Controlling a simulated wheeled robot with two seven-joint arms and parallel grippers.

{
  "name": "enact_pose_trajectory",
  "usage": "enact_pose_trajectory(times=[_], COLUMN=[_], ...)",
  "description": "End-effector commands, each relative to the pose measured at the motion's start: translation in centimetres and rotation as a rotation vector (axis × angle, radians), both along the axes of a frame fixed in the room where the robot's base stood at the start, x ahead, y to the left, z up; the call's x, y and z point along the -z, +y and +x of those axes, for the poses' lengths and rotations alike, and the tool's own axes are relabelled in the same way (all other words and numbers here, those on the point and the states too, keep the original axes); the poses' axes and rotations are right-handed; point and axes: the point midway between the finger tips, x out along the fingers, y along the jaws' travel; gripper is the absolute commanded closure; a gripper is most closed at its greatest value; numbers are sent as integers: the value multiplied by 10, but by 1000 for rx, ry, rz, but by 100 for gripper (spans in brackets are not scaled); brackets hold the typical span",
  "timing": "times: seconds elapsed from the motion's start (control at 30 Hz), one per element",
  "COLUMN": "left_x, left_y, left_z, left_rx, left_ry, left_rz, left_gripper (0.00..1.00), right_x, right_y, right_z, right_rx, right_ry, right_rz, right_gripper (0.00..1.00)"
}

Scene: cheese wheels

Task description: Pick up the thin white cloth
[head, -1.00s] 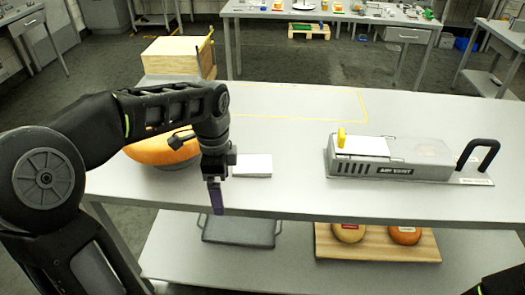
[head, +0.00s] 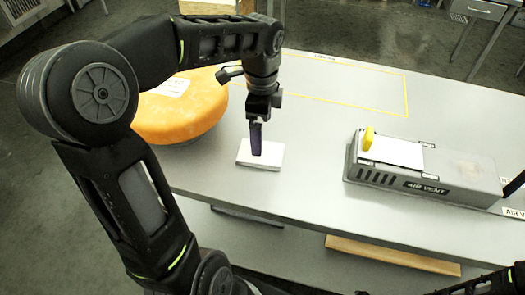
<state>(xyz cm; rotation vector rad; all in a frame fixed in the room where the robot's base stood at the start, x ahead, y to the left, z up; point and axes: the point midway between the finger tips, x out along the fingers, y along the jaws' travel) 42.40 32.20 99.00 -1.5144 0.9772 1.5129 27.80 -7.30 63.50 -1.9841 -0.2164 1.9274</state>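A flat white rectangular piece (head: 243,158) with a visible side edge lies on the grey table beside the big orange cheese wheel. It looks like a folded cloth or a pad. A thin white sheet (head: 398,152) lies on top of the grey AIR VENT box, with a small yellow piece at its left end. My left gripper (head: 256,150) points down over the white piece on the table, its dark purple fingertip overlapping it in the picture. Only one finger shows, so contact and opening cannot be told. Of my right arm only part shows at the bottom right; its gripper is not visible.
The orange cheese wheel (head: 185,118) stands left of the white piece, partly behind my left arm, with a white patch on top. The AIR VENT box (head: 460,176) stands to the right. The table (head: 310,165) between them is clear. A wooden board (head: 390,254) shows below.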

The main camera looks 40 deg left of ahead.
Motion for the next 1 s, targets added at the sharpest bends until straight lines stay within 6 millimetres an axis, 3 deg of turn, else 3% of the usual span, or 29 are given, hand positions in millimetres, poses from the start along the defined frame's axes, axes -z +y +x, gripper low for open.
enact_pose_trajectory(times=[0.23, 0.63, 1.0], left_x=[23, 30, 76], left_y=[0, 0, 1], left_z=[-1, -1, -3], left_rx=[-1, 0, -1], left_ry=[3, 3, 3], left_rz=[-1, 0, 0], left_gripper=[2, 2, 2], right_x=[-1, -3, -9], right_y=[0, 0, -1], right_z=[0, 0, -1], right_rx=[0, 0, 1], right_ry=[0, 0, 3], right_rz=[0, -1, -3], right_gripper=[64, 64, 64])
